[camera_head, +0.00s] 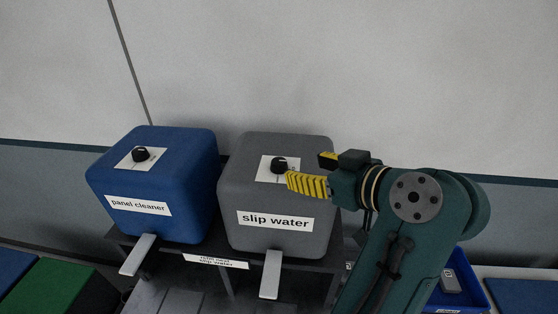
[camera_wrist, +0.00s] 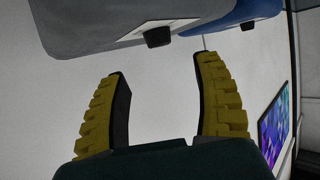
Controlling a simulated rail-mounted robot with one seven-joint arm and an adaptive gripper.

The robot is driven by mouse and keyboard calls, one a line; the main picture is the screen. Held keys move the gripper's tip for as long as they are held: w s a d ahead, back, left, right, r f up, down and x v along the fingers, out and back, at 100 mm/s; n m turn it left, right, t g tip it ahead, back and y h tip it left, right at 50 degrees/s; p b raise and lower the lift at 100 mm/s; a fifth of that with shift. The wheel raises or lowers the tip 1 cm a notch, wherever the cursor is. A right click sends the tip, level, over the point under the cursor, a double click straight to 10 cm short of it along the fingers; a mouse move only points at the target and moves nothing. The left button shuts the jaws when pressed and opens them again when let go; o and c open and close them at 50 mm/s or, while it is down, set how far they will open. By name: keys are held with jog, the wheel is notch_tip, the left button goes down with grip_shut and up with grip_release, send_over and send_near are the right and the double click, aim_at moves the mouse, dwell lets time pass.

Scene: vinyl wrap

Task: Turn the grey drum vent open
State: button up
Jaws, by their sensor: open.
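The grey drum (camera_head: 275,195), labelled "slip water", stands on a dark stand. Its black vent knob (camera_head: 279,165) sits on a white plate on top. My gripper (camera_head: 304,172) is open, with yellow ribbed fingers, at the right side of the grey drum's top. In the head view one finger appears close to the knob; contact cannot be told. In the wrist view my gripper (camera_wrist: 160,88) is empty, and the grey drum (camera_wrist: 85,22) with its knob (camera_wrist: 158,38) lies beyond the fingertips, apart from them.
A blue drum (camera_head: 152,180), labelled "panel cleaner", stands left of the grey drum with its own black knob (camera_head: 140,154). Pale levers (camera_head: 271,274) stick out below the drums. A blue bin (camera_head: 466,282) is at right.

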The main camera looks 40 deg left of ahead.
aim_at(281, 162)
jog(key=p+x, duration=0.1)
jog(key=x, duration=0.9)
jog(key=c, duration=1.2)
